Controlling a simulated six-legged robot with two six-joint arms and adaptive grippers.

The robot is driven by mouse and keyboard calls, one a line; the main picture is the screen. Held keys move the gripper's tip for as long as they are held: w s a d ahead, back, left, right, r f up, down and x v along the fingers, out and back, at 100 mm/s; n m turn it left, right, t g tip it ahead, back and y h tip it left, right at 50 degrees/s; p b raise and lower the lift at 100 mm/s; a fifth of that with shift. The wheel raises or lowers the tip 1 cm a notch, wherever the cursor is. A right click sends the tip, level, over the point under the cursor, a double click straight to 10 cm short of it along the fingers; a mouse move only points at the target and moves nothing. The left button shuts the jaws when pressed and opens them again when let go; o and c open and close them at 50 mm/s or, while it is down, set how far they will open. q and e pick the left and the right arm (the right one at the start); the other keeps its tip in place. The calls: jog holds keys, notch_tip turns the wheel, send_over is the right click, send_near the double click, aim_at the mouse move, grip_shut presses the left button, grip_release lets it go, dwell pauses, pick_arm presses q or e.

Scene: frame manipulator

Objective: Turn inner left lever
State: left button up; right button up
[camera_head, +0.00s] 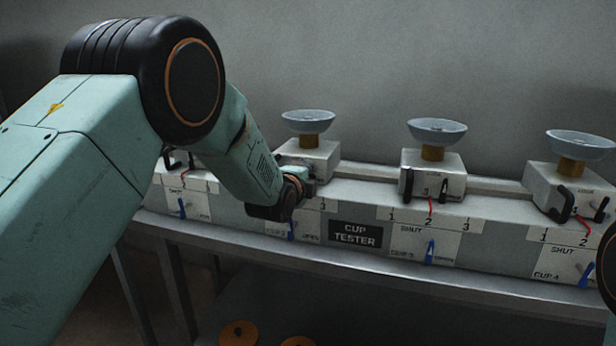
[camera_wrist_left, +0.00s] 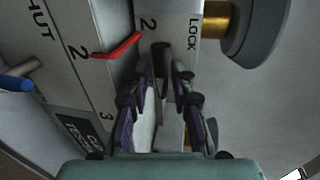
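The inner left station of the cup tester has a pale block (camera_head: 308,158) with a grey cup on top. My left gripper (camera_head: 292,192) is at this block, largely hidden by my own wrist in the head view. In the left wrist view, a black lever (camera_wrist_left: 161,62) stands out from the block, beside the LOCK label. The fingers of my left gripper (camera_wrist_left: 158,85) are apart, one on each side of the lever; contact cannot be told. A red pointer (camera_wrist_left: 118,46) lies by the 2 marks. A blue lever (camera_wrist_left: 15,84) is lower on the panel. My right gripper is out of view.
The tester's long grey body stands on a metal table (camera_head: 370,277) against a wall. Further stations with cups (camera_head: 437,131) and (camera_head: 580,144) are to the right. The CUP TESTER sign (camera_head: 355,234) is right of my left gripper. Orange discs (camera_head: 238,333) lie below.

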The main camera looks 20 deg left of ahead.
pick_arm(q)
jog(key=shift+o, duration=0.9)
jog(key=shift+w, duration=0.1)
jog(key=s+r, duration=0.2)
jog(key=s, duration=0.9)
jog(key=shift+s+a+r, duration=0.2)
jog(key=shift+s+r, duration=0.05)
jog(key=shift+s, duration=0.15)
